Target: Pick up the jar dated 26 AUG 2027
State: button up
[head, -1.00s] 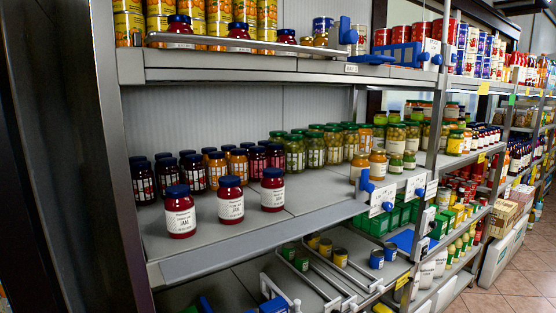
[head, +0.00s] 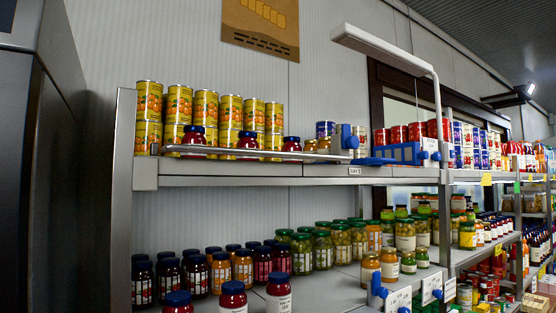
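Three red jam jars with dark blue lids stand at the front of the middle shelf: a left jar (head: 178,303), a middle jar (head: 232,298) and a right jar (head: 278,294). The bottom edge of the picture cuts them off. Three similar red jars with blue lids stand on the upper shelf: a left one (head: 194,139), a middle one (head: 247,143) and a right one (head: 291,144). A metal rail partly hides them. No date is readable on any jar. My gripper is not in view.
The metal rail (head: 240,151) runs along the upper shelf's front (head: 240,174), with blue fittings (head: 400,152) to its right. Yellow cans (head: 205,107) stand behind it. Dark jars and green jars (head: 302,254) fill the middle shelf's back. A dark cabinet (head: 50,170) stands at left.

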aim_at(291, 142)
jog(key=i+l+u, duration=0.15)
jog(key=i+u, duration=0.25)
jog(key=i+l+u, duration=0.2)
jog(key=u, duration=0.15)
jog(key=i+l+u, duration=0.4)
jog(key=k+j, duration=0.1)
